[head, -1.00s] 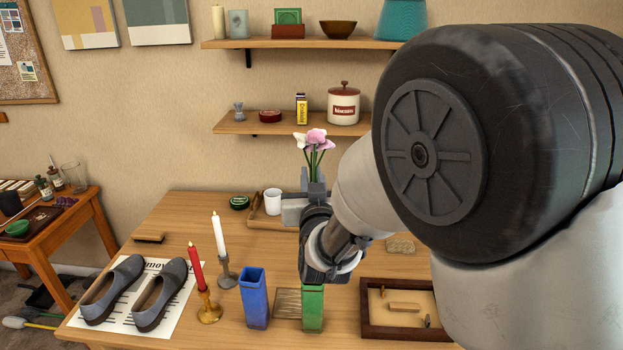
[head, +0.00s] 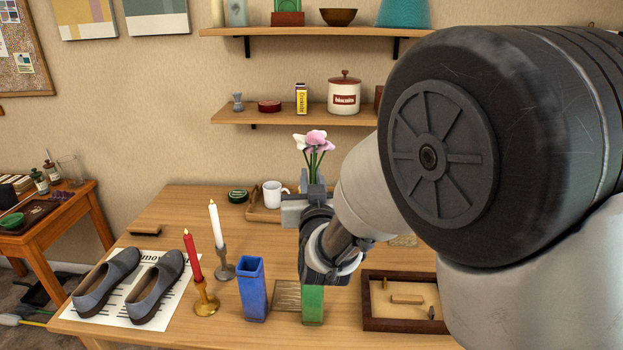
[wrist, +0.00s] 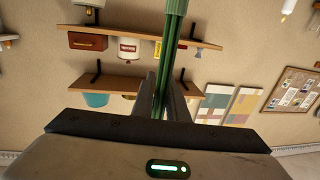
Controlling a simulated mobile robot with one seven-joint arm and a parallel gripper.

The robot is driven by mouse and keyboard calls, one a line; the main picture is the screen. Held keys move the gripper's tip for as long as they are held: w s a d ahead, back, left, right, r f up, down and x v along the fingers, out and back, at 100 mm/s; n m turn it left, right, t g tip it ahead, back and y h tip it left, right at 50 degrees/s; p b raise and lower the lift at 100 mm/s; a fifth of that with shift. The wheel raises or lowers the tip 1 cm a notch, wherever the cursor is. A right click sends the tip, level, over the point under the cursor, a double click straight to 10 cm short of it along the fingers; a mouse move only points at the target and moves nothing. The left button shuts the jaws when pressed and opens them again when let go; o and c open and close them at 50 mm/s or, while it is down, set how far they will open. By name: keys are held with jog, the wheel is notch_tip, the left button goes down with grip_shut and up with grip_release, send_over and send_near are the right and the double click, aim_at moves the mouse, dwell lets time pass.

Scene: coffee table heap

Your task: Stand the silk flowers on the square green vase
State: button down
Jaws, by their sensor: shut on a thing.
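The silk flowers (head: 314,139), pink and white heads on green stems, stand upright above the table in the head view. My gripper (head: 315,190) is shut on their stems. In the wrist view the green stems (wrist: 172,60) run up between the two fingers (wrist: 168,98); the flower heads are out of that view. The square green vase (head: 313,305) stands upright near the front of the table, below my gripper. Its top is partly hidden by my wrist, so I cannot see its opening.
A square blue vase (head: 252,290) stands left of the green vase. A red candle (head: 192,256) and a white candle (head: 215,224) stand farther left, near grey shoes (head: 155,287). A wooden tray (head: 375,322) lies right. A white mug (head: 272,194) stands behind.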

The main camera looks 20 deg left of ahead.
jog(key=shift+f+b, duration=0.45)
jog(key=shift+b, duration=0.75)
dwell(0.4)
dwell(0.4)
notch_tip(320, 180, down, 19)
jog(key=b, duration=1.7)
jog(key=shift+f, duration=0.15)
jog(key=c, duration=1.7)
grip_release()
jog(key=shift+o, duration=0.2)
